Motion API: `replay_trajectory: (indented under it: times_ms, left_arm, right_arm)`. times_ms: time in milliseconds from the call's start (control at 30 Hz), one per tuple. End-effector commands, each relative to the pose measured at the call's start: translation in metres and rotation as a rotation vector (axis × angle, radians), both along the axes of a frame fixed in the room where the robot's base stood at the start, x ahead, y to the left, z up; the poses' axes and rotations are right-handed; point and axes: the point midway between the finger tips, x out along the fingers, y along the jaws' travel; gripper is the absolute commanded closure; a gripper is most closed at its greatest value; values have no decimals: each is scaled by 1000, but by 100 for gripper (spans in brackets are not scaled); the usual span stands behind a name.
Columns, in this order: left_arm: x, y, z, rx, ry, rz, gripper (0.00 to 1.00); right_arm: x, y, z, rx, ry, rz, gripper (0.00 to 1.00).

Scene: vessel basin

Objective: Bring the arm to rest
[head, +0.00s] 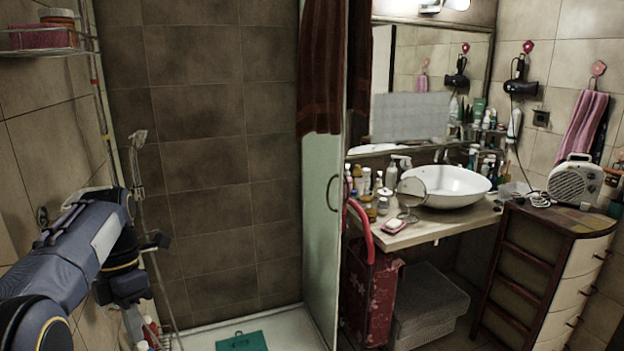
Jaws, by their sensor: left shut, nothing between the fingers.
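My left arm comes in from the left edge, and my left gripper (152,241) is at its far end, in front of the tiled shower wall. The gripper is shut and holds nothing. It is small and dark in the head view, and part of it is hidden behind my own wrist. My right gripper is not in view.
A shower hose and hand shower (138,140) hang close beside my left gripper. A wire shelf (40,50) is at upper left. A glass door (320,220) separates the shower from the white basin (446,186) on its cluttered counter. A drawer cabinet (545,275) stands right.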

Motion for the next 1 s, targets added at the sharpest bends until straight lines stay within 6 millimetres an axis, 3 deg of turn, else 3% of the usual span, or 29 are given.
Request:
replay_trajectory:
  times_ms: [267, 467, 600, 733, 900, 1000]
  left_arm:
    - [-46, 3, -22, -272, -218, -426, 100]
    - [-105, -26, -33, -372, -590, -1028, 100]
    - [-151, -60, -42, -236, -831, -1543, 100]
    - [-183, -85, -58, -24, -911, -1946, 100]
    - [-202, -101, -77, 172, -884, -2252, 100]
    - [-205, -103, -81, 212, -870, -2312, 100]
  right_arm:
    - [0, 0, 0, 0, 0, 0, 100]
    - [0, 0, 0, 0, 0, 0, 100]
    - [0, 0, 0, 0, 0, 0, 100]
    - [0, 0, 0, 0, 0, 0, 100]
    - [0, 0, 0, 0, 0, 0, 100]
    - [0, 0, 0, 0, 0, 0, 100]
